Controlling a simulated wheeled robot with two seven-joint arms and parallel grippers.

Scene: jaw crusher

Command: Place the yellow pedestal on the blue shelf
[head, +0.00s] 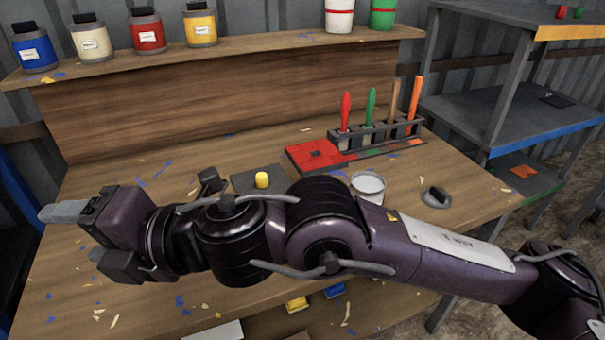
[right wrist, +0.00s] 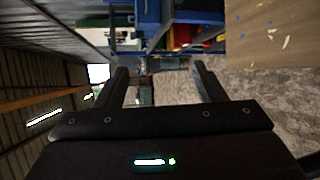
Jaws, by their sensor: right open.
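A small yellow cylinder (head: 262,180), which looks like the yellow pedestal, stands upright on a dark square plate (head: 243,184) on the wooden workbench. The blue-edged shelf (head: 520,108) is the middle level of the grey rack at the right. My right arm reaches across the bench from the right. Its gripper (head: 68,234) is over the bench's left side, left of the yellow piece and apart from it. In the right wrist view the same gripper (right wrist: 160,86) has its fingers spread with nothing between them. My left gripper is not visible.
A dark item (head: 557,100) lies on the blue-edged shelf; much of its surface is bare. A tool rack (head: 375,133) with upright handles, a red tray (head: 318,155), a white cup (head: 367,186) and a dark knobbed piece (head: 436,197) stand on the bench. Paint jars line the back ledge.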

